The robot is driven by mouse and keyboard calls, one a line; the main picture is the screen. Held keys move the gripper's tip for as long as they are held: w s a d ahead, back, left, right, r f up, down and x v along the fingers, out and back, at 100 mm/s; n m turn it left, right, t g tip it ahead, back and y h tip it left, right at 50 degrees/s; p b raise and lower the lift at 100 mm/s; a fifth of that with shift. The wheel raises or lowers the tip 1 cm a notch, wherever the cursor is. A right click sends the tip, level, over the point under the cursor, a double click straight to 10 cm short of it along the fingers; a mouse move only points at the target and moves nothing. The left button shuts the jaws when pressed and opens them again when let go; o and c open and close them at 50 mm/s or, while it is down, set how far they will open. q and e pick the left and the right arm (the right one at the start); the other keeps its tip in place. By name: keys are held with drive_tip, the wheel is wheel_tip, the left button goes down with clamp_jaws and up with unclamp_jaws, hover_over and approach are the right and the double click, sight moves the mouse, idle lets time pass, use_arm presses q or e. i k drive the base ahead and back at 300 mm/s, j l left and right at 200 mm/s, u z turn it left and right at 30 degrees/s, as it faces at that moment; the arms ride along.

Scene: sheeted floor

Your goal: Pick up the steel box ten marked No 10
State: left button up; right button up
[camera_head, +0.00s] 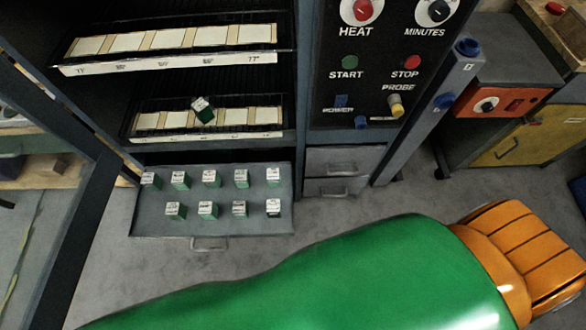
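Several small green boxes with pale labelled tops stand upright in two rows on a grey pulled-out tray (222,236) at the cabinet's foot. The front row's rightmost box (273,208) and the back row's rightmost box (273,176) are near the tray's right side. Another green box (204,111) sits tilted on the lower shelf. The markings are too small to read, so I cannot tell which is No 10. A green arm comes in from the lower left; its orange end, my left gripper (525,250), is right of the tray, apart from the boxes. Its fingertips and grip are unclear. My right gripper is not in view.
Above the tray are a lower shelf rack (210,133) and an upper rack (170,45) with pale slots. A control panel (378,70) with knobs stands right of them, above small drawers (340,172). An orange-and-yellow cabinet (510,145) is at right. Grey floor lies between.

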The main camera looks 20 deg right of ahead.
sight(273, 208)
drive_tip(key=k+l, duration=0.15)
drive_tip(key=k, duration=0.3)
drive_tip(key=i+l, duration=0.25)
drive_tip(key=l, duration=0.15)
drive_tip(key=i+l+u, duration=0.1)
drive_tip(key=l, duration=0.3)
drive_tip(key=i+l+u, duration=0.1)
drive_tip(key=i+l, duration=0.2)
drive_tip(key=l, duration=0.1)
